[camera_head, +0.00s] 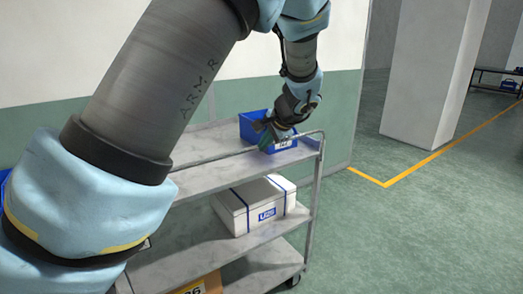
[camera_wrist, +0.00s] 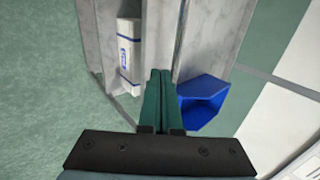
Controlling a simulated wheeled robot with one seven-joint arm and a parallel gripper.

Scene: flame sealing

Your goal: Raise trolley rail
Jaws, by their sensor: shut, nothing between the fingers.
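The grey trolley (camera_head: 200,141) stands by the wall, with a thin metal rail (camera_head: 222,156) running along the near side of its top shelf. The rail appears level with or slightly above that shelf; its exact height is hard to tell. My gripper (camera_head: 265,138) is over the top shelf, close to the rail's right part and in front of the blue bin (camera_head: 255,124). In the wrist view my gripper's green fingers (camera_wrist: 160,73) are shut together and empty, beside the blue bin (camera_wrist: 205,92). Whether they touch the rail is unclear.
A white strapped box (camera_head: 236,210) sits on the middle shelf, and a cardboard box (camera_head: 205,286) is partly visible below. A white pillar (camera_head: 430,75) and yellow floor line (camera_head: 430,158) lie to the right. The floor (camera_head: 400,235) right of the trolley is clear.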

